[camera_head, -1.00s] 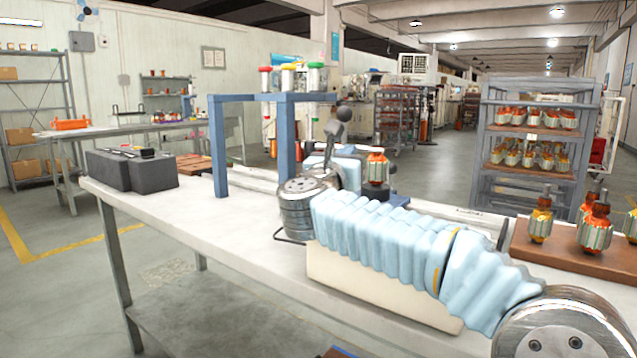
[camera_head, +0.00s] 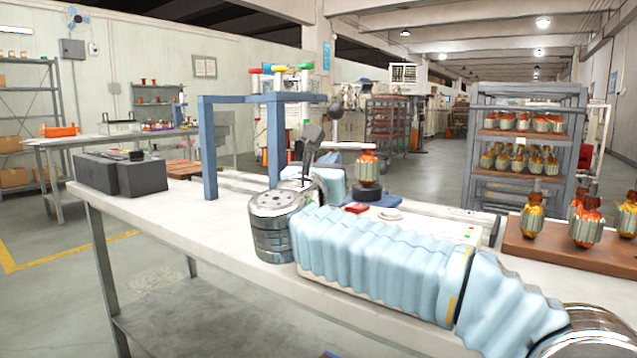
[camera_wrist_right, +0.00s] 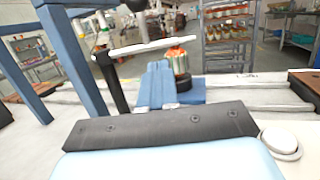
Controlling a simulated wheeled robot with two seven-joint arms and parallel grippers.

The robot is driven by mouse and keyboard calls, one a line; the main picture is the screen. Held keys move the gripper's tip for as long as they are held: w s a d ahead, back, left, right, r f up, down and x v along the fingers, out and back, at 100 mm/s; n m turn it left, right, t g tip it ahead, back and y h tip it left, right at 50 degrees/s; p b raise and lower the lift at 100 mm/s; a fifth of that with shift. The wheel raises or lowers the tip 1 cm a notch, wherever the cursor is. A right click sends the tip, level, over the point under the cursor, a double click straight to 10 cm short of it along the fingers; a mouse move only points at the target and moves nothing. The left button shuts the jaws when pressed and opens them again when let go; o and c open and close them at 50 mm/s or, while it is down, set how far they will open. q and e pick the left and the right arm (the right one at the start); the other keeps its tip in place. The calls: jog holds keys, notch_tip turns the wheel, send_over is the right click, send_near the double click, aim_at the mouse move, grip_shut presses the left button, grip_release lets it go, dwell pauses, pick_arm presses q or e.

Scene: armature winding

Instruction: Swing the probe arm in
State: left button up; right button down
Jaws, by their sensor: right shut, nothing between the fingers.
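In the right wrist view the white bar (camera_wrist_right: 155,47) spans from the black post (camera_wrist_right: 113,85) toward an orange-topped armature (camera_wrist_right: 176,58). The armature (camera_head: 367,168) stands upright on a blue base (camera_head: 378,199). My right gripper (camera_head: 328,158) is close beside the post, partly hidden by my wrist. In the right wrist view its blue fingers (camera_wrist_right: 158,70) are shut and empty, below the bar. I cannot tell whether they touch it. My left gripper is out of view.
A blue frame (camera_head: 207,150) stands left of the post on the white bench (camera_head: 190,228). Dark grey blocks (camera_head: 122,175) sit at the left end. A white box with a red button (camera_head: 357,208) lies behind my forearm. A brown board (camera_head: 540,252) holds several armatures at right.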

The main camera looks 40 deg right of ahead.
jog(key=v, duration=0.6)
jog(key=shift+s+a+b, duration=0.2)
jog(key=shift+a+b, duration=0.1)
jog(key=shift+a, duration=0.05)
